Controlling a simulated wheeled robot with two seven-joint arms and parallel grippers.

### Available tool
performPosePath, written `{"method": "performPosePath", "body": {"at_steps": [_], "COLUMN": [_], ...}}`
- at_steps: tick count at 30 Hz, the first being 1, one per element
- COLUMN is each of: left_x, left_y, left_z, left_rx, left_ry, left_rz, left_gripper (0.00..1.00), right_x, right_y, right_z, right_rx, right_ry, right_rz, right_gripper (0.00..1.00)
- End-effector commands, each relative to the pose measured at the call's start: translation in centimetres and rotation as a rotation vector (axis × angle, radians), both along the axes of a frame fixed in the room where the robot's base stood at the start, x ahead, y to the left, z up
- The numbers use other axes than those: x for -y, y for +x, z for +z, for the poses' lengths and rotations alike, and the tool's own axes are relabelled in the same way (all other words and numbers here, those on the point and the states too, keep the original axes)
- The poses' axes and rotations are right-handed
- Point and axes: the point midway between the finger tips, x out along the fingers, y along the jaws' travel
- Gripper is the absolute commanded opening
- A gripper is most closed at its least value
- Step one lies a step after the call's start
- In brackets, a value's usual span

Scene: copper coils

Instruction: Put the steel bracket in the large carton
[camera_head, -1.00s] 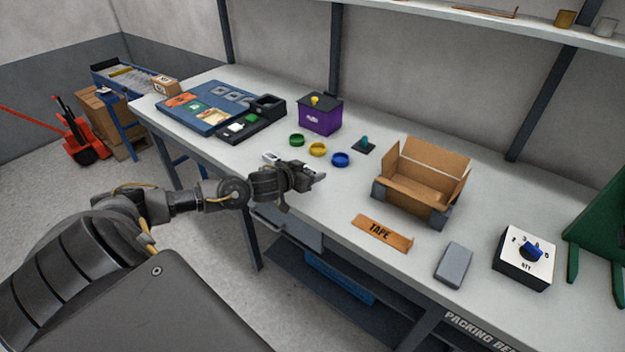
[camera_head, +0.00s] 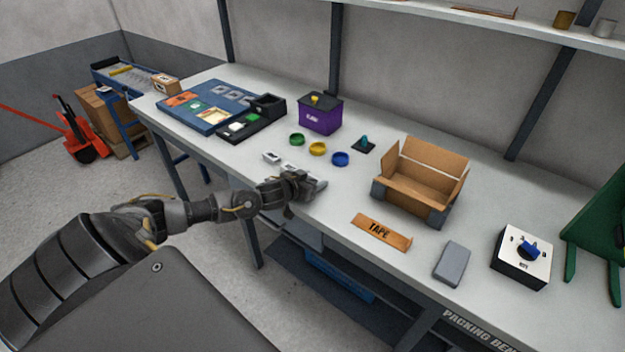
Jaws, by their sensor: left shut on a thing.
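My left gripper (camera_head: 306,187) is over the front part of the bench, left of the carton. It is shut on a light grey metal piece (camera_head: 319,186) that I take for the steel bracket; the jaws and arm hide much of it. The large carton (camera_head: 408,199) stands open on the bench to the right, flaps up, with dark grey blocks at its front corners. Its visible inside looks empty. The gripper and the piece are outside it. My right gripper is not in view.
Two small pale parts (camera_head: 271,157) lie behind my gripper. Green, yellow and blue (camera_head: 340,159) rings lie farther back, near a purple box (camera_head: 320,115).

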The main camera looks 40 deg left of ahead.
Motion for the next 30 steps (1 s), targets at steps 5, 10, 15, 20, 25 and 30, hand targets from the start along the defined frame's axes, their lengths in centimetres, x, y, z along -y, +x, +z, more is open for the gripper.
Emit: {"method": "performPosePath", "body": {"at_steps": [5,10,15,20,25,30], "left_x": [0.0,0.0,0.0,-0.1,0.0,-0.1], "left_y": [0.0,0.0,0.0,-0.5,-3.8,-7.0], "left_z": [-0.1,-0.1,-0.2,-0.2,0.7,2.1], "left_rx": [0.0,0.0,0.0,-0.001,-0.003,-0.004], "left_ry": [0.0,0.0,0.001,0.002,0.002,0.003], "left_rz": [0.0,0.0,0.0,-0.001,-0.003,-0.003], "left_gripper": [0.75,0.8,0.8,0.8,0.8,0.8], "right_x": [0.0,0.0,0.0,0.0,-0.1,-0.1], "right_y": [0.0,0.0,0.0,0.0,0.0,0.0], "right_z": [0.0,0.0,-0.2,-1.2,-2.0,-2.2], "right_rx": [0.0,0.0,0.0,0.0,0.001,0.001], "right_ry": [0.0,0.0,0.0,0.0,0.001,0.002], "right_rz": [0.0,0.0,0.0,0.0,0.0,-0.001], "right_gripper": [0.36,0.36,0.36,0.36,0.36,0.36]}}
